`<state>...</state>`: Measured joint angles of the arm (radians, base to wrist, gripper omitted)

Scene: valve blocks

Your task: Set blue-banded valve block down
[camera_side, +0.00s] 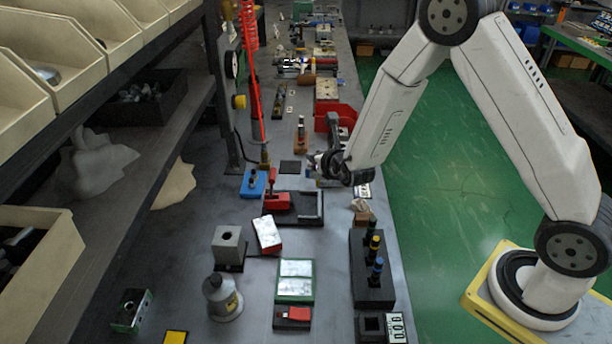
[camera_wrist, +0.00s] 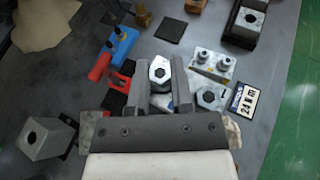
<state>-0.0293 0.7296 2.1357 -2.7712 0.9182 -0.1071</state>
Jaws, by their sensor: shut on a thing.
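My gripper (camera_wrist: 160,68) is shut on a pale metal valve block (camera_wrist: 160,73) with a dark hexagonal opening on top. A small blue patch shows lower on it between the fingers; most of its body is hidden by them. In the side view my gripper (camera_side: 322,164) is low over the bench's right half, and the held block is too small and covered to make out. Whether the block touches the bench cannot be told. Just right of the fingers in the wrist view are a second metal block with a hexagonal opening (camera_wrist: 210,97) and a two-knobbed metal block (camera_wrist: 213,65).
A red toggle clamp (camera_side: 276,197) and a blue fixture (camera_side: 253,183) stand left of my gripper. A number card (camera_wrist: 245,100) lies right of the blocks. A black rack with banded plugs (camera_side: 370,275) stands nearer the camera. A dark square pad (camera_wrist: 172,27) lies flat beyond.

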